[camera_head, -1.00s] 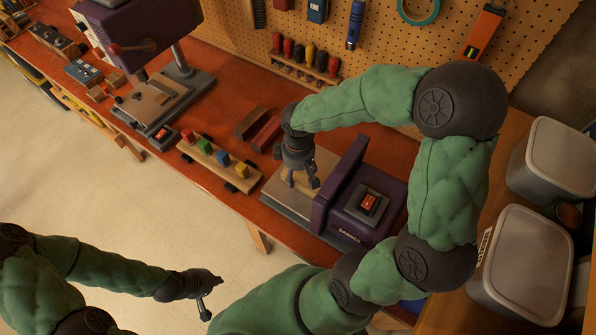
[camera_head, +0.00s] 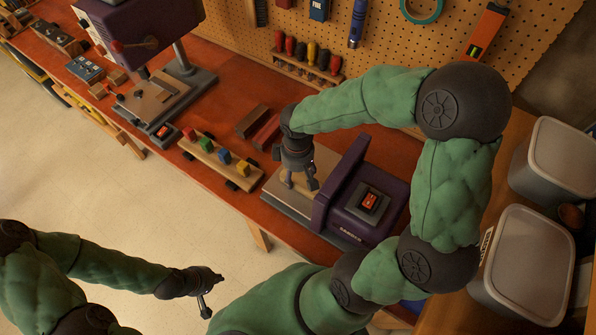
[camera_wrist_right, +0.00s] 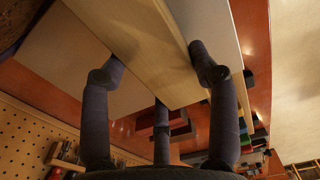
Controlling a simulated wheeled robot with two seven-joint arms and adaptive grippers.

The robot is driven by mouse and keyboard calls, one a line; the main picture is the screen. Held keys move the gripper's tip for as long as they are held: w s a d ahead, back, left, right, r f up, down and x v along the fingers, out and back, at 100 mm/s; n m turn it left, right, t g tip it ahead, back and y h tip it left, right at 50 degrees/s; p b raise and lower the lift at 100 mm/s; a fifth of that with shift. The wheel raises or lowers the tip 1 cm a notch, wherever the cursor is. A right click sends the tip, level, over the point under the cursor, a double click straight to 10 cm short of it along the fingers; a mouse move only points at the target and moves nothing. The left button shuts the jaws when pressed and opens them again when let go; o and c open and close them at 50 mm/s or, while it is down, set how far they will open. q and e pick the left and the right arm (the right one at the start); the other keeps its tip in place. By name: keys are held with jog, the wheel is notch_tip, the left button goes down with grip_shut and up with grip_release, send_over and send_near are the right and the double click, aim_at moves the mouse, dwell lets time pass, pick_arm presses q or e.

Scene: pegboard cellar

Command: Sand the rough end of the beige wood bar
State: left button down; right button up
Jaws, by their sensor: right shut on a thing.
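The beige wood bar (camera_wrist_right: 140,45) lies between the fingers of my right gripper (camera_wrist_right: 158,78) in the right wrist view, and the gripper is shut on it. In the head view my right gripper (camera_head: 301,182) points down over the table of the purple sander (camera_head: 362,205) and hides most of the bar. I cannot tell whether the bar's end touches the sanding face, or which end is rough. My left gripper (camera_head: 212,293) hangs in front of the bench, empty, with its fingers apart.
A rack of coloured blocks (camera_head: 222,160) and dark red bars (camera_head: 258,125) lie left of the sander on the red bench. A purple drill press (camera_head: 140,30) stands at the far left. Lidded grey bins (camera_head: 522,262) stand at the right. Pegboard (camera_head: 385,60) is behind.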

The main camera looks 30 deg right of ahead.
jog(key=shift+w+d, duration=0.2)
jog(key=shift+d, duration=0.35)
dwell(3.5)
jog(key=shift+s+a, duration=0.25)
jog(key=shift+a, duration=0.3)
dwell(0.8)
jog(key=shift+w+d, duration=0.2)
jog(key=shift+d, duration=0.35)
dwell(0.8)
jog(key=shift+w, duration=0.15)
jog(key=shift+w+a+r, duration=0.1)
jog(key=shift+w+a, duration=0.3)
jog(key=shift+w, duration=0.45)
jog(key=shift+w+a+r, duration=0.1)
jog(key=shift+w+a, duration=0.25)
jog(key=shift+w, duration=0.5)
